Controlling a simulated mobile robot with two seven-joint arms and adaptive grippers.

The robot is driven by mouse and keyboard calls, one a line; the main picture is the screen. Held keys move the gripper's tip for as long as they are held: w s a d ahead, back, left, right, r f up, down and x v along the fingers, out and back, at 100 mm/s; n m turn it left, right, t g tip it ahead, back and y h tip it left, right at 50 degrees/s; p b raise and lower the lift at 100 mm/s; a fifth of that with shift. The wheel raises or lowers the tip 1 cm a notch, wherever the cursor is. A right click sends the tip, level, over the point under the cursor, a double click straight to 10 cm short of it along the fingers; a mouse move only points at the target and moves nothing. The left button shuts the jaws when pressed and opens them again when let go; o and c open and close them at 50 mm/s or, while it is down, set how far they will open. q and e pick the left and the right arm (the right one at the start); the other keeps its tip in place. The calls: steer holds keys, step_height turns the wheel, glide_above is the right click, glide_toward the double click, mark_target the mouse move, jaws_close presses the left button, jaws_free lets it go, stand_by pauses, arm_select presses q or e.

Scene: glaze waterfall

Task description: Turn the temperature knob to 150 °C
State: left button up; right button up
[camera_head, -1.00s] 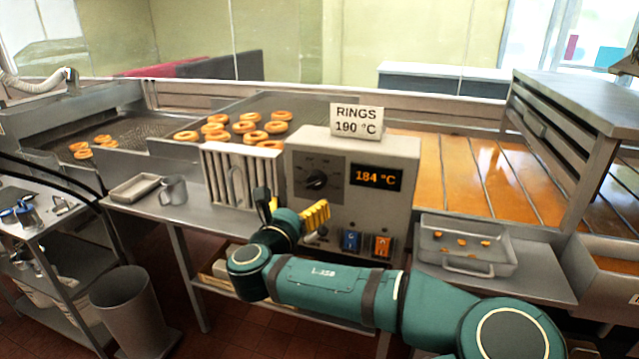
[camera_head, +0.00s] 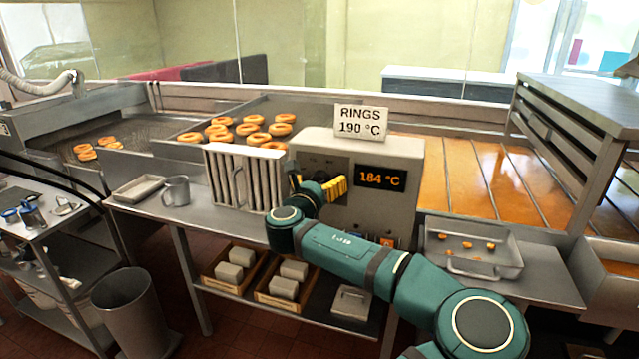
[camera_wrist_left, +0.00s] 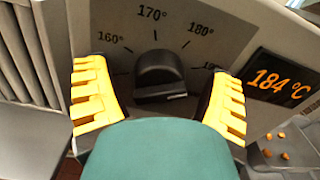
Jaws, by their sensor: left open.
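The temperature knob (camera_wrist_left: 158,75) is dark and sits on the grey control box (camera_head: 405,155). In the left wrist view, marks for 160°, 170° and 180° arc above it, with a partly hidden 19… mark at right. A short white line shows low on the knob's right side. My left gripper (camera_head: 316,184) is open in front of the dial, its yellow fingers on either side of the knob; contact cannot be told. In the head view the gripper hides most of the knob. The orange display (camera_head: 381,177) reads 184 °C. My right gripper is not in view.
A sign (camera_head: 360,121) reading RINGS 190 °C stands on the box. A slatted rack (camera_head: 243,176) is close on the left. Lit switches (camera_head: 388,242) below the dial are partly hidden by my arm. A metal tray (camera_head: 472,250) lies to the right.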

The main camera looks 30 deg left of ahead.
arm_select(q)
steer(key=c, duration=1.3)
steer(key=shift+o, duration=0.2)
